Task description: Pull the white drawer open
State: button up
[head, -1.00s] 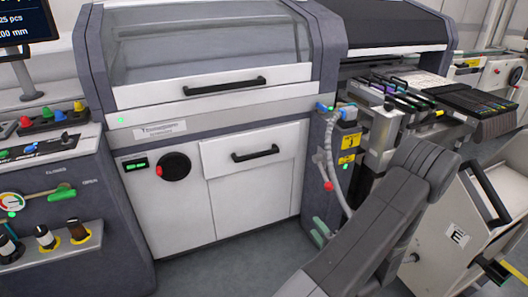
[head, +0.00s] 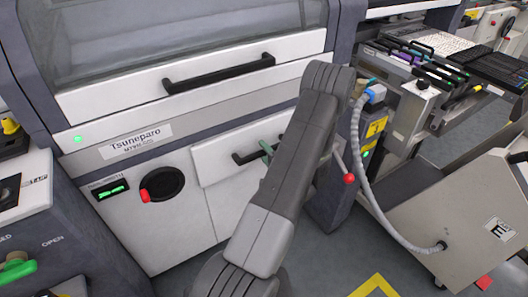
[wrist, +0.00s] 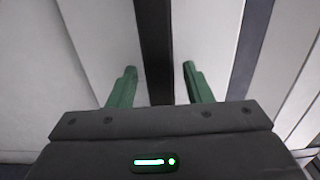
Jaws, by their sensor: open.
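The white drawer (head: 213,166) is the lower panel on the front of the machine, with a black bar handle (head: 241,157). It looks shut. My gripper (head: 266,149) is at this handle, and my arm hides the drawer's right part. In the wrist view, the two green fingers of my gripper (wrist: 158,86) are open, one on each side of the dark handle bar (wrist: 154,40). The bar runs between them with gaps on both sides. How deep it sits between the fingers is hard to tell.
An upper white panel with its own black handle (head: 218,74) is above. A round black knob with a red tab (head: 160,186) is left of the drawer. A red-tipped lever (head: 349,179) and a grey hose (head: 367,185) are close right of my arm. A tilted white trolley (head: 440,215) stands further right.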

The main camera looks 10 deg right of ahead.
jog(key=shift+w, duration=0.1)
jog(key=shift+c, duration=0.3)
grip_shut()
jog(key=shift+s+d+f+b, duration=0.1)
jog(key=shift+s+b, duration=0.25)
jog(key=shift+s, duration=0.05)
jog(key=b+v, duration=1)
jog(key=v, duration=1.8)
jog(key=shift+r, duration=0.2)
jog(key=shift+o, duration=0.3)
grip_release()
